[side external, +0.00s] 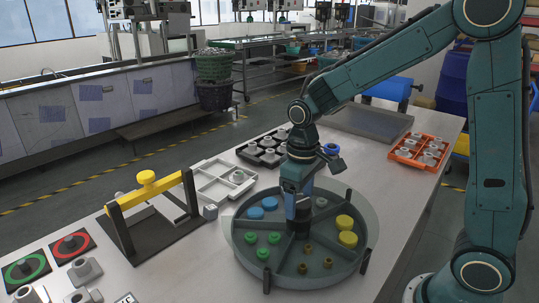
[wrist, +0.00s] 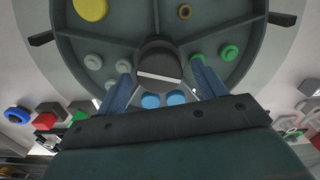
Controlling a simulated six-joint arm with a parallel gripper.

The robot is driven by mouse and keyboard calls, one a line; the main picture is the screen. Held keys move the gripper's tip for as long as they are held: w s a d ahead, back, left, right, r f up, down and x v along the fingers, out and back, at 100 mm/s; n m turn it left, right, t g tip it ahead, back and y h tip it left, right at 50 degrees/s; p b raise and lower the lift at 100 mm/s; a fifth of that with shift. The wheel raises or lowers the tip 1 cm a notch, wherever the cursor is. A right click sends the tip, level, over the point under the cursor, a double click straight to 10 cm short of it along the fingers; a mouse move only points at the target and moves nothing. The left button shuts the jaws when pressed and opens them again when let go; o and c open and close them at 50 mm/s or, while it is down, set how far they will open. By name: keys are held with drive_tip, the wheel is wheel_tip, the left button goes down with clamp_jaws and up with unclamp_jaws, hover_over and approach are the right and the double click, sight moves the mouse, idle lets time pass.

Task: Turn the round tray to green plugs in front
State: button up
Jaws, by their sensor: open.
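The round tray (side external: 289,279) is a grey-green dish on the table, split by ribs into compartments. Green plugs (side external: 263,253) lie in its front-left compartment, blue plugs (side external: 255,212) behind them, yellow plugs (side external: 345,223) at the right, small brass plugs (side external: 302,268) at the front, and grey plugs (side external: 321,202) at the back right. My gripper (side external: 298,222) points down over the tray's middle. In the wrist view my gripper (wrist: 163,78) is open, one finger on each side of the dark central hub (wrist: 160,58). Whether the fingers touch the hub cannot be told.
Dark pegs (side external: 365,260) stick out from the tray's rim. A black stand with a yellow bar (side external: 147,194) is at the left, a white divided tray (side external: 222,181) and a black tray (side external: 263,150) behind. An orange crate (side external: 418,151) stands at the back right. The table's right front is clear.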

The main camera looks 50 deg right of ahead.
drive_tip(key=c, duration=1.4)
drive_tip(key=shift+m, duration=3.7)
drive_tip(key=shift+d+m, duration=0.1)
drive_tip(key=shift+m, duration=3.4)
